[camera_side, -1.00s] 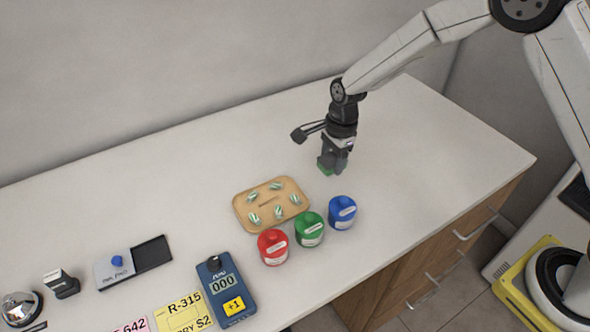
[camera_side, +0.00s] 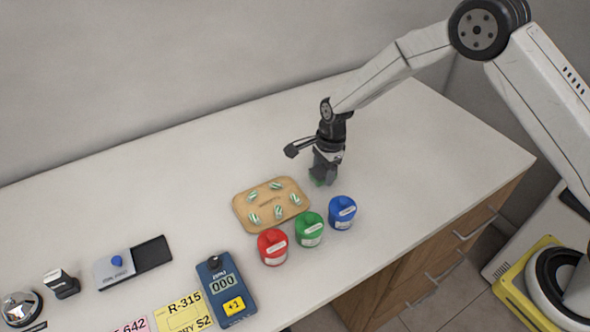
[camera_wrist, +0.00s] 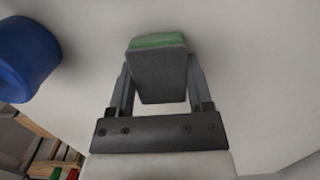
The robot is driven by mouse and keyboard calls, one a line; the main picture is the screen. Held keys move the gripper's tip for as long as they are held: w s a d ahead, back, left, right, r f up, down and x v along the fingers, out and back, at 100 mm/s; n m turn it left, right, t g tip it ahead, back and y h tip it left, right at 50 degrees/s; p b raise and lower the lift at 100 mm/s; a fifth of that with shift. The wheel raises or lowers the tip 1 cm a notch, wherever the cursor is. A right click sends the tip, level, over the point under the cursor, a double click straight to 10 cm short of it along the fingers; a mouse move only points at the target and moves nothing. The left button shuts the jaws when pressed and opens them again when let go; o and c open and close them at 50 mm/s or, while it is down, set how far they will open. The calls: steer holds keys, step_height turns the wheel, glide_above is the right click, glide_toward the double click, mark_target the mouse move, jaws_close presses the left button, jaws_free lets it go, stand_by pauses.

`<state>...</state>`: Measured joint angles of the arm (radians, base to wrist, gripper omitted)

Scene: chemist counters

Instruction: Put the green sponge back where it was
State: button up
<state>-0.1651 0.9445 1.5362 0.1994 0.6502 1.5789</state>
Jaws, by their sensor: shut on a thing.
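The green sponge (camera_side: 318,181) is mostly hidden by my gripper in the side view; only a bit of green shows low at the fingertips. In the wrist view the sponge (camera_wrist: 158,68) has a grey face and a green edge, and sits between the two fingers. My gripper (camera_side: 325,172) is shut on it and points down, at or just above the counter, behind the blue and green jars and to the right of the tray. I cannot tell whether the sponge touches the counter.
A tan tray (camera_side: 240,213) with several green-and-white capsules lies to the left. Red (camera_side: 272,247), green (camera_side: 309,229) and blue (camera_side: 342,212) jars stand in front; the blue jar (camera_wrist: 25,58) also shows in the wrist view. The counter (camera_side: 420,150) to the right is clear.

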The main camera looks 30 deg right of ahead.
steer(key=shift+f, duration=0.2)
steer(key=o, duration=1.2)
steer(key=shift+f, duration=0.1)
steer(key=r, duration=0.4)
steer(key=d+r, duration=0.1)
steer(key=r, duration=0.7)
steer(key=shift+d+r, duration=0.15)
steer(key=shift+d, duration=0.1)
steer(key=shift+s, duration=0.1)
